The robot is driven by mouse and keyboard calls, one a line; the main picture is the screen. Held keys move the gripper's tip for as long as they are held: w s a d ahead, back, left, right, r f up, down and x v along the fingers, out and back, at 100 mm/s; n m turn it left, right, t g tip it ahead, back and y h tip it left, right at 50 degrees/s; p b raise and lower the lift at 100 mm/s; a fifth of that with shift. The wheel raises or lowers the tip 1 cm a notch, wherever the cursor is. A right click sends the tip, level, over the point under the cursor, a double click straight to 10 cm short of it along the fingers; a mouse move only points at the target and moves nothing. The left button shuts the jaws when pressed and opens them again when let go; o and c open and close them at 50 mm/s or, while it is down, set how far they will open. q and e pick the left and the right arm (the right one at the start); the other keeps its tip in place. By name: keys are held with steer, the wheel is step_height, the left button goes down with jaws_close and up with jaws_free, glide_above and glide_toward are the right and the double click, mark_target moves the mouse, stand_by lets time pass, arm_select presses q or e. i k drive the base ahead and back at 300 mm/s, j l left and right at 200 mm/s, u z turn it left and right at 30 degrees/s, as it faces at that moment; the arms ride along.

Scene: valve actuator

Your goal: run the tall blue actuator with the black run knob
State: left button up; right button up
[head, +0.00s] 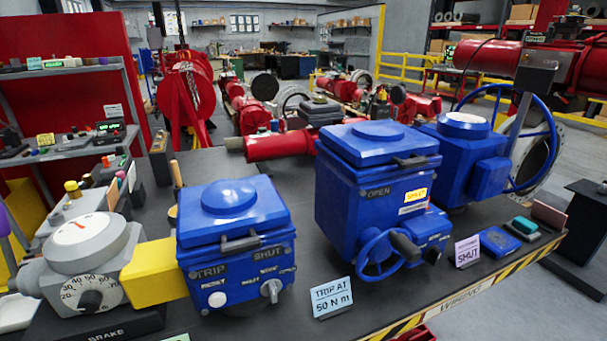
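The tall blue actuator (352,185) stands upright near the middle of the bench in the head view. Its upper front reads OPEN, and a lit amber display (415,195) on its right part appears to read SHUT. A blue handwheel (373,262) with a black handle (405,247) is on its front. A small black knob (432,256) sits low on the side box, partly beside that handle; I cannot tell its setting. A card (331,297) before it reads TRIP AT 50 N m. Neither gripper is in view.
A lower blue unit (235,240) with TRIP and SHUT labels joins a yellow coupling (152,272) and grey dial brake (85,265) at left. Another blue unit (465,150) with a large wheel stands at right. A SHUT card (467,251) and small blocks lie near the striped edge.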

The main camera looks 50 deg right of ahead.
mark_target(432, 255)
steer(key=z, duration=2)
